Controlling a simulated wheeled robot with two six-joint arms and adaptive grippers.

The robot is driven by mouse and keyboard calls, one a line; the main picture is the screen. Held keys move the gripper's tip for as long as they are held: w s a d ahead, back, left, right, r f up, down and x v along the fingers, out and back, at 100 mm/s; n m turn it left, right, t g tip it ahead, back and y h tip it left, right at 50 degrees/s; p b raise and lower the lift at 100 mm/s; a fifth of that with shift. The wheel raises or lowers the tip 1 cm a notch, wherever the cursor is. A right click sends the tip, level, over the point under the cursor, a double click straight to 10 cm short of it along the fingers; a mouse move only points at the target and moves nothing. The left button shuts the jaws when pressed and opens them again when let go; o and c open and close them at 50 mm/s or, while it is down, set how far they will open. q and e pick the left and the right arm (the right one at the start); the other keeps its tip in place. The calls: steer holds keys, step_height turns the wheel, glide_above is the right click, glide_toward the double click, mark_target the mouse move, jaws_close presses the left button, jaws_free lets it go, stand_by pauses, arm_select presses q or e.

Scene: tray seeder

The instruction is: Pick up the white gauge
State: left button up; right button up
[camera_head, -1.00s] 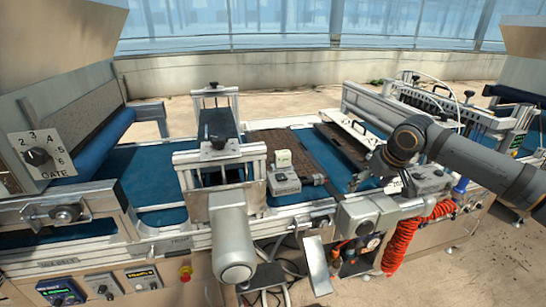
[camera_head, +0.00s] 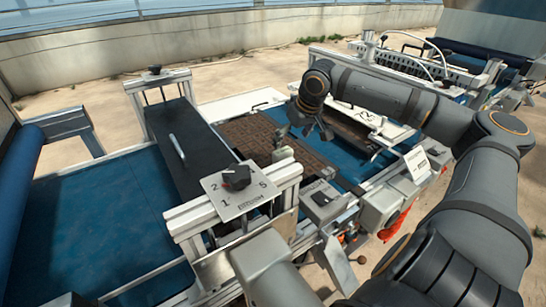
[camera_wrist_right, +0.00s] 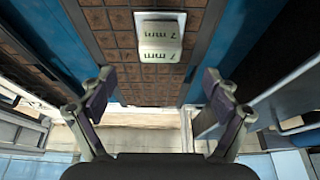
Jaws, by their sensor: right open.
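The white gauge (camera_wrist_right: 158,36) is a small pale block marked "7 mm" on its faces. In the right wrist view it sits over the brown celled tray, at the upper middle.
The brown tray (camera_head: 225,130) lies on the blue belt (camera_head: 60,220). A white board (camera_head: 375,120) lies right.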

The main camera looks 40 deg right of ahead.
mark_target(284, 152)
steer(key=p+x, duration=0.2)
steer(key=x, duration=0.2)
steer(key=shift+d+f+p, duration=0.1)
steer(key=shift+f+p, duration=0.25)
steer(key=shift+f, duration=0.05)
steer(key=shift+w+f, duration=0.1)
steer(key=shift+f, duration=0.05)
steer(key=shift+w+f, duration=0.1)
steer(key=shift+w, duration=0.05)
steer(key=shift+f, duration=0.35)
steer(key=x, duration=0.3)
steer(key=shift+w+f+b, duration=0.25)
steer(key=shift+b, duration=0.05)
steer(key=shift+w+f, duration=0.3)
steer(key=shift+f, duration=0.05)
arm_select(q)
steer(key=shift+s+d+r, duration=0.15)
steer(key=shift+s+r, duration=0.1)
steer(key=shift+r, duration=0.35)
steer(key=shift+s+d+r, duration=0.15)
steer(key=shift+s+r, duration=0.1)
steer(key=shift+r, duration=0.35)
